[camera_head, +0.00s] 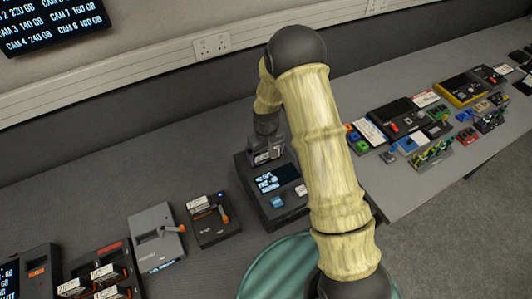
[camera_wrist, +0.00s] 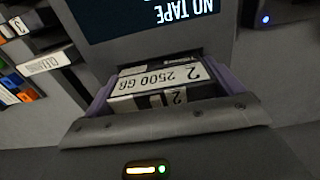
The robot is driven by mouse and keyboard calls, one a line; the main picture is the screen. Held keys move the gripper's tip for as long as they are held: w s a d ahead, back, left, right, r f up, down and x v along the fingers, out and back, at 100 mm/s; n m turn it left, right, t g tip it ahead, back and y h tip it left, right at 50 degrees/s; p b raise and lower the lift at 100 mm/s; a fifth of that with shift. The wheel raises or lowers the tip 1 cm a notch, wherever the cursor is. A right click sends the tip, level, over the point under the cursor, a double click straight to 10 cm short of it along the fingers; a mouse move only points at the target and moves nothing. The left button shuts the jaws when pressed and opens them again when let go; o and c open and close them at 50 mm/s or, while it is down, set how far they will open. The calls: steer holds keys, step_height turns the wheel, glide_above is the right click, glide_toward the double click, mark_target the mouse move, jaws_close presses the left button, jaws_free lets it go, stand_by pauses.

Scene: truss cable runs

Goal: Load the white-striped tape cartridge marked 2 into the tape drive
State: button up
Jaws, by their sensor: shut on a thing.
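My gripper (camera_wrist: 162,95) is shut on a black tape cartridge (camera_wrist: 160,82) with white label bands reading "2" and "2500 GB", upside down in the wrist view. The tape drive, a dark box with a screen (camera_wrist: 145,12) reading "NO TAPE", is right ahead of it. A dark gap lies at the cartridge's far edge; I cannot tell whether the cartridge touches or enters the drive. In the head view my gripper (camera_head: 266,151) is over the back of the drive (camera_head: 249,187). My arm hides part of the drive there.
A black box with an orange lever (camera_head: 212,232) and a grey box (camera_head: 153,238) stand to the left, beside a cartridge rack (camera_head: 105,251). A cartridge labelled "CLEANING" (camera_wrist: 45,64) is near, at left in the wrist view. Several devices crowd the right bench.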

steer(key=shift+f, duration=0.35)
steer(key=o, duration=0.8)
